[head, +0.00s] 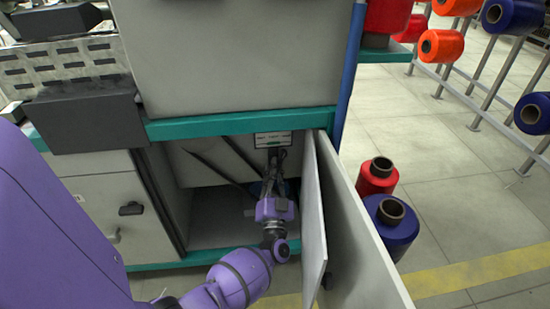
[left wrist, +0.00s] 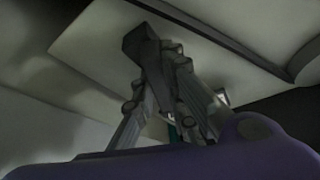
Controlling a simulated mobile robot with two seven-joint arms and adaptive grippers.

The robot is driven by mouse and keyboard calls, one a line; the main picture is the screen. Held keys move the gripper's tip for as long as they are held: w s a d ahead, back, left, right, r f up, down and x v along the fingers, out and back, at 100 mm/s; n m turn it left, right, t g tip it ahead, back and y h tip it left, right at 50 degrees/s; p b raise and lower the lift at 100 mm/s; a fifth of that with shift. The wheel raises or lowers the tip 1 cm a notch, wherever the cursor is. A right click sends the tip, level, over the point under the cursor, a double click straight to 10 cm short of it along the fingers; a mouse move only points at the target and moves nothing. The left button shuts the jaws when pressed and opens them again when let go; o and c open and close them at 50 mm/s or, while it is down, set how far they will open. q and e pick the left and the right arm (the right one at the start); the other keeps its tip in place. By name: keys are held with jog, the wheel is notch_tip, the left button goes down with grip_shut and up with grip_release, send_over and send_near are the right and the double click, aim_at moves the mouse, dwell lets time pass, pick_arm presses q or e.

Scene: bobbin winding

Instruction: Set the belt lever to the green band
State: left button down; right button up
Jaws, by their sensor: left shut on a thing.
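My left gripper (head: 275,165) reaches into the open compartment of the grey machine, under its teal crossbar. In the left wrist view its fingers (left wrist: 158,62) are shut on a dark grey bar with a blocky end (left wrist: 142,42), which looks like the belt lever. In the head view my gripper hides most of the lever. A small pale plate with dark marks (head: 273,139) sits just above the gripper. I cannot make out the green band or where the lever stands against it. My right gripper is not in view.
An open cabinet door (head: 355,235) stands close to the right of my left arm. The teal crossbar (head: 240,124) runs above it. A red spool (head: 377,178) and a blue spool (head: 391,222) stand on the floor beyond the door.

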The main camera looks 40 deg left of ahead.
pick_arm(q)
jog(key=n+g+y+b, duration=0.1)
jog(key=n, duration=0.2)
jog(key=shift+f, duration=0.15)
jog(key=shift+s+n+g+y, duration=0.1)
jog(key=shift+n+g+y, duration=0.65)
jog(key=shift+n, duration=0.95)
jog(key=c, duration=1.8)
grip_release()
jog(key=shift+o, duration=0.2)
notch_tip(320, 180, up, 10)
jog(key=shift+r, duration=0.15)
